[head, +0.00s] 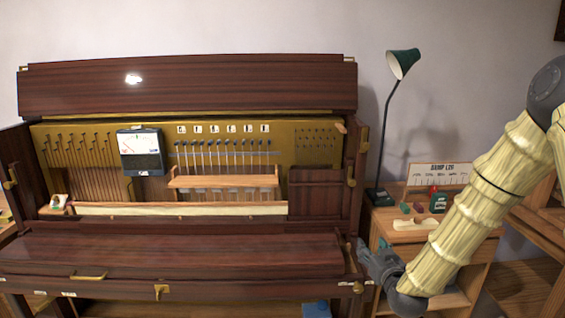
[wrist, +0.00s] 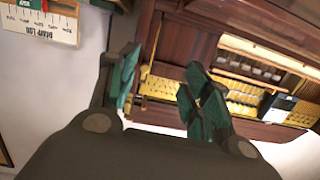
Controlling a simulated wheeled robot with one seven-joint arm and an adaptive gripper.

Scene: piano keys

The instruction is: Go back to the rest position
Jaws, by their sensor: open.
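My gripper (head: 378,263) is at the right front end of the piano in the head view, beside the side table. In the wrist view my gripper (wrist: 163,100) shows two green-padded fingers spread apart, with nothing between them. The piano (head: 190,88) is dark red-brown wood, with its upper front open on a gold frame and its key lid (head: 170,252) closed over the keys. My arm reaches in from the right edge, its pale ribbed sleeve partly in front of the side table.
A side table (head: 415,232) right of the piano bears a green lamp (head: 402,62), a chart card (head: 440,173) and small green and red items. A meter (head: 140,150) stands inside the piano. A wooden shelf (head: 520,230) stands at the right.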

